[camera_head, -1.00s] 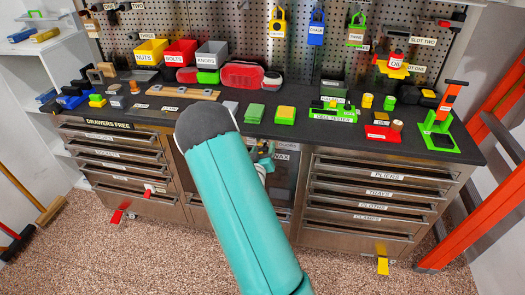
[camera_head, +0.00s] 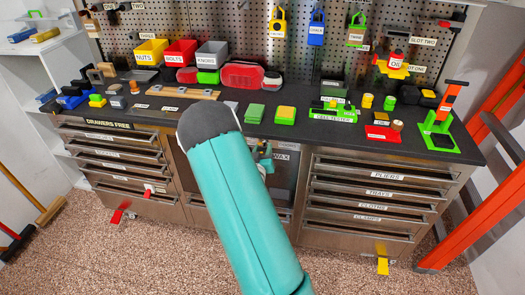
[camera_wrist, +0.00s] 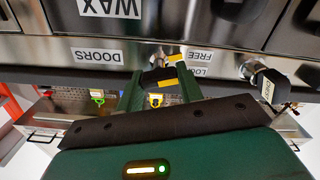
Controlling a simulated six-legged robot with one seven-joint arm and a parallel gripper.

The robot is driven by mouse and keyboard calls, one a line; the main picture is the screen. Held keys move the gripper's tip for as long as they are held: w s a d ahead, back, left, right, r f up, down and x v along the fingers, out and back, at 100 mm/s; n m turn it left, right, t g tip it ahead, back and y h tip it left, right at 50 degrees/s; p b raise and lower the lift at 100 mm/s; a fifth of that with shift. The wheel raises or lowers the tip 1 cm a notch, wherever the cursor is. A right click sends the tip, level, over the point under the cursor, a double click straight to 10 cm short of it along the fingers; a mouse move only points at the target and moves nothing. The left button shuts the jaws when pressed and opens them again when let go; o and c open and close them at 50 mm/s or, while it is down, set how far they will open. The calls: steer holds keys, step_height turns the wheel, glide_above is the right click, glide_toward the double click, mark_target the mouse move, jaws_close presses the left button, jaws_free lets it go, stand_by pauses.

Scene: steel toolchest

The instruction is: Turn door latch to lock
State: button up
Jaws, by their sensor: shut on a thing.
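In the wrist view, which sees the cabinet front upside down, the door latch (camera_wrist: 157,77) is a dark handle on a metal pivot. It sits beside the DOORS label and a label reading LOCK and FREE. My gripper (camera_wrist: 160,82) has its two green fingers on either side of the dark handle and is shut on it. The fingers partly cover the latch, so its exact angle is hard to tell. In the head view, my gripper (camera_head: 263,158) shows small in front of the cabinet door with the WAX label (camera_head: 281,156). My arm hides the latch there.
A second knob with a tag (camera_wrist: 265,82) sticks out to the right in the wrist view. Drawers labelled PLIERS (camera_head: 386,176) and others flank the door. The worktop (camera_head: 225,93) above holds several bins and tools. The floor in front is clear.

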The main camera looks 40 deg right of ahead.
steer(key=m, duration=0.4)
steer(key=shift+d, duration=0.1)
steer(key=shift+s+m, duration=0.1)
steer(key=shift+m, duration=2.2)
steer(key=o, duration=1)
steer(key=v, duration=1.3)
steer(key=shift+s+a, duration=0.25)
steer(key=shift+a, duration=0.05)
